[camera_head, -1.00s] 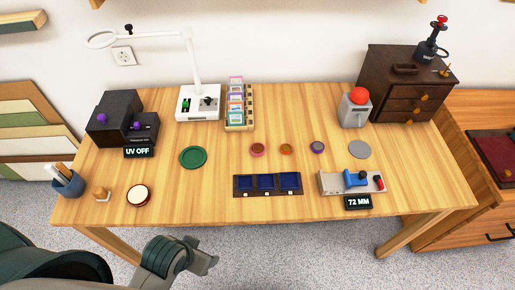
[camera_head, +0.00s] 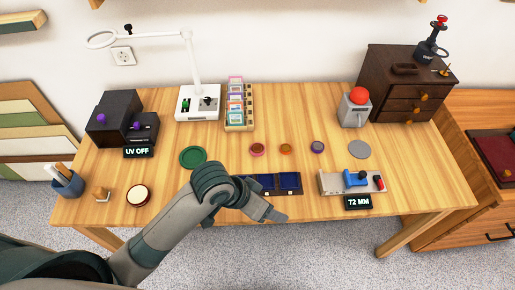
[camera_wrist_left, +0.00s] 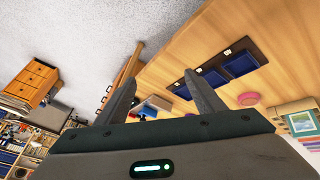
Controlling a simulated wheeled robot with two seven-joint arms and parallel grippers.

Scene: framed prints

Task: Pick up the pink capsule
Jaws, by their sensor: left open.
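The pink capsule (camera_head: 257,149) is a small round disc with a pink rim and a brownish top. It lies flat on the wooden table behind the blue three-part tray. A pink disc (camera_wrist_left: 248,99), likely the same capsule, shows in the left wrist view, right of the fingers and apart from them. My left gripper (camera_head: 276,214) is over the table's front edge, in front of the capsule. In the wrist view its two fingers (camera_wrist_left: 160,77) are spread with nothing between them. My right gripper is not in view.
An orange-brown disc (camera_head: 286,149) and a purple-rimmed disc (camera_head: 318,147) lie right of the capsule. The dark tray (camera_head: 296,192) is partly hidden by my left arm. A gauge block with a blue slider (camera_head: 355,180) stands at right, a green disc (camera_head: 193,157) at left.

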